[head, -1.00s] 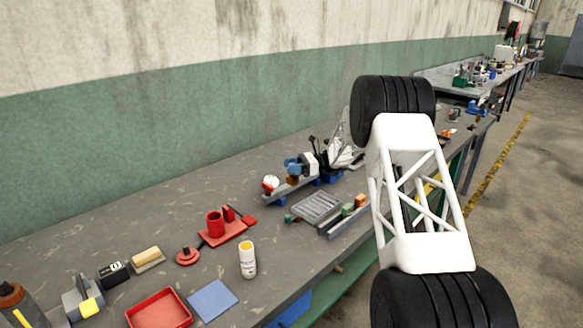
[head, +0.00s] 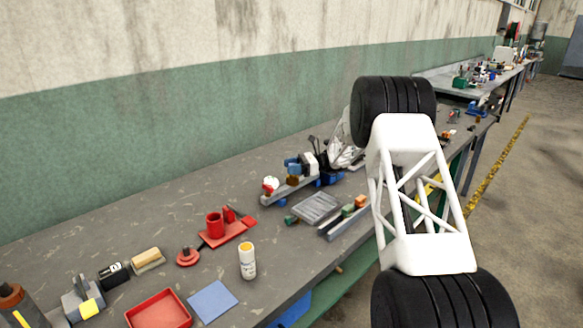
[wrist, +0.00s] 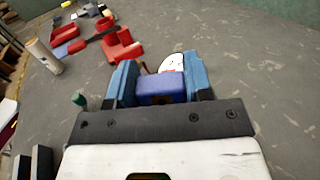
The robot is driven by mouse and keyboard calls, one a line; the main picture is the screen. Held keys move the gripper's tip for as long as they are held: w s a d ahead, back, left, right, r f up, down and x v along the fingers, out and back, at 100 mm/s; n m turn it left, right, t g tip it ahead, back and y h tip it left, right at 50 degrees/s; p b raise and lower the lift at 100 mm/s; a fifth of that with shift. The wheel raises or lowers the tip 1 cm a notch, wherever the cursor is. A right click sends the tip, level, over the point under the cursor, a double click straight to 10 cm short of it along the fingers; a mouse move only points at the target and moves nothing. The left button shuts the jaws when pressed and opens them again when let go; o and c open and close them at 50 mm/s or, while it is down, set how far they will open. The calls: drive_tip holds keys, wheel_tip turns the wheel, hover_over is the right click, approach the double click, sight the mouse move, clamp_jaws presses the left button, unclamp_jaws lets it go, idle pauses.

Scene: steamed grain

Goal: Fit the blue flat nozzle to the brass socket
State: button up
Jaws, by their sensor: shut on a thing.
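My gripper (wrist: 160,85) has two blue fingers and is shut on the blue flat nozzle (wrist: 161,90), which shows as a dark blue block between them in the wrist view. In the head view my gripper (head: 294,165) is small, over a grey rail. A brown piece, probably the brass socket (head: 293,180), stands on the rail just below the gripper's blue tip. In the wrist view only a thin brownish bit shows beyond the nozzle, and the fingers hide most of that area. I cannot tell whether nozzle and socket touch.
A round white piece with red marks (head: 271,184) stands at the rail's left end. A grey ribbed tray (head: 317,207) lies in front. A red fixture (head: 225,229), white bottle (head: 247,260), blue mat (head: 213,300) and red tray (head: 158,310) lie left and nearer. Bench behind the rail is clear.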

drive_tip(key=shift+f, duration=0.25)
idle(0.4)
drive_tip(key=shift+r, duration=0.3)
idle(0.5)
drive_tip(key=o, duration=1)
drive_tip(key=v, duration=0.7)
drive_tip(key=shift+w+d, duration=0.15)
drive_tip(key=shift+d, duration=0.2)
drive_tip(key=shift+r, duration=0.15)
